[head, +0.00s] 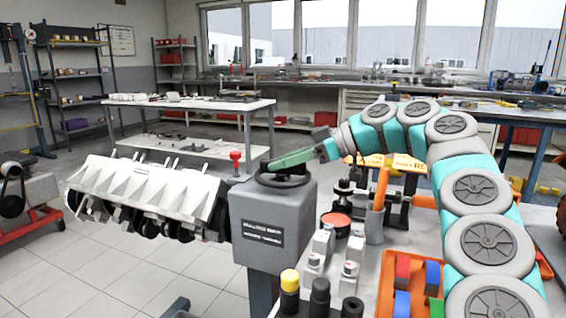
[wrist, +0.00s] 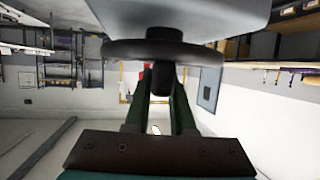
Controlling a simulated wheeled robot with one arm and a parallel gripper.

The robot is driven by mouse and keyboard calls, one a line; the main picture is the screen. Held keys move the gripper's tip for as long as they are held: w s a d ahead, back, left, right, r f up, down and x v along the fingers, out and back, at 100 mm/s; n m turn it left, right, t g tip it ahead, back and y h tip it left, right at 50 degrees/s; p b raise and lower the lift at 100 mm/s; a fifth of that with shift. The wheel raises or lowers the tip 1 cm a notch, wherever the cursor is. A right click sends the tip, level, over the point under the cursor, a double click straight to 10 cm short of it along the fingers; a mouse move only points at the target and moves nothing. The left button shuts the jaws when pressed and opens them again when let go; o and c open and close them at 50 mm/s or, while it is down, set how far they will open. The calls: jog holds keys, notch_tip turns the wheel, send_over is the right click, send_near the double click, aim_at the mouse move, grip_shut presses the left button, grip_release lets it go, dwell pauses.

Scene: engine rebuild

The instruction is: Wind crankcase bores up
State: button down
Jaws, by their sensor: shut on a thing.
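The pale crankcase (head: 148,192) hangs on the left of the grey gearbox (head: 272,222) in the head view. Its ribbed side faces up and dark parts show along its underside. A dark handwheel (head: 284,180) lies on top of the gearbox, and it also shows in the wrist view (wrist: 125,50). My green gripper (head: 278,163) is at the wheel. In the wrist view its fingers (wrist: 162,97) are shut on the wheel's dark handle (wrist: 162,76).
A bench on the right holds an orange tray (head: 393,262) with coloured blocks, an orange-handled tool (head: 380,188) and several small bottles and dark cylinders. A white table (head: 190,104) stands behind the crankcase. The tiled floor at lower left is mostly clear.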

jog(key=shift+f, duration=0.1)
jog(key=c, duration=0.8)
grip_release()
jog(key=shift+o, duration=0.2)
jog(key=shift+v, duration=3.85)
